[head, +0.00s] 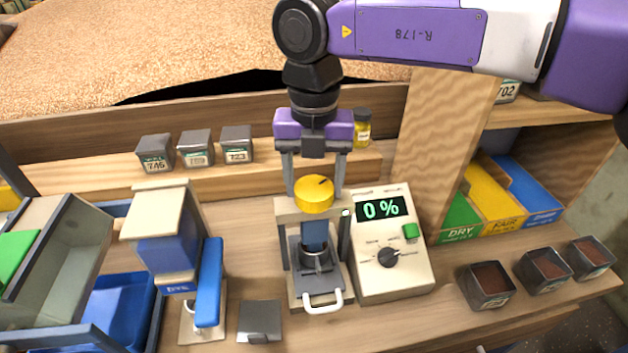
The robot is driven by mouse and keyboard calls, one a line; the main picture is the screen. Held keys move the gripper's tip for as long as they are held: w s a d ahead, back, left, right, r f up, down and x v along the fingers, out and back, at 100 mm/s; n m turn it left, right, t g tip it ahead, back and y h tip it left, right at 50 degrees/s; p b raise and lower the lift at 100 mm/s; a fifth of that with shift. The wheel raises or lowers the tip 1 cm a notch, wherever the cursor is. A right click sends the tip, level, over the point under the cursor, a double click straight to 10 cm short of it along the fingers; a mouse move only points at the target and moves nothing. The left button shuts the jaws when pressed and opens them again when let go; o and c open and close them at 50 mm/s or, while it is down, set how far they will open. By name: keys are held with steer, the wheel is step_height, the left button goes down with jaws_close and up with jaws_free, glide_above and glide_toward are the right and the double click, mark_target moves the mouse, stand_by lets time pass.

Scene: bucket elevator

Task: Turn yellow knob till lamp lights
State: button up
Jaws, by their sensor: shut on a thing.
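The yellow knob (313,198) sits on top of a small press-like stand (290,212) on the bench. It is round with a dark pointer mark toward the upper right. My gripper (314,186) comes down from above, with one finger on each side of the knob, and is shut on it. A small pale spot (346,213) at the right of the stand's top may be the lamp; I cannot tell whether it is lit. Below the knob, a blue shaft goes down toward a metal cup.
A meter box (393,285) reading 0 % stands close at the right, with a green button and black dial. A blue-levered device (208,285) stands at the left. Several labelled tins line the back shelf, near a yellow jar (362,130). Soil-filled tins (487,287) stand at the right.

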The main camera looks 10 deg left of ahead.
mark_target(314, 187)
steer(key=o, duration=1.4)
steer(key=shift+c, duration=0.2)
steer(key=shift+r, duration=0.15)
step_height(314, 187, up, 8)
steer(key=shift+f, duration=0.2)
